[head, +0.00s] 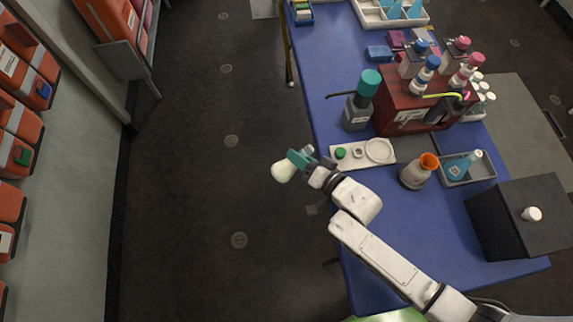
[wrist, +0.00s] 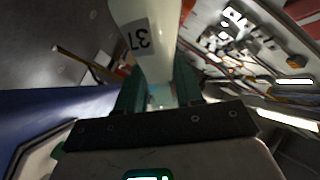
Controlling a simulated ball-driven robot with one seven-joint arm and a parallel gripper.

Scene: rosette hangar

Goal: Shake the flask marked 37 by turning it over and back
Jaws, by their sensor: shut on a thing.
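A pale, whitish flask (head: 283,172) is in my gripper (head: 300,159), held in the air beyond the left edge of the blue table. In the wrist view the flask (wrist: 152,60) rises from between the teal fingers of my gripper (wrist: 158,92). A label with 37 (wrist: 138,38) faces the wrist camera and reads upside down in that picture. My gripper is shut on the narrower part, with the wide body pointing away from it, to the lower left in the head view. The flask's mouth and contents cannot be made out.
The blue table (head: 400,225) holds a white tray (head: 347,162), a grey bottle with a teal cap (head: 360,105), a dark red rack (head: 388,112), an orange-topped flask (head: 415,173), a grey tray (head: 484,172) and a black box (head: 505,225). Open floor (head: 200,200) lies left; orange bins (head: 22,120) line the wall.

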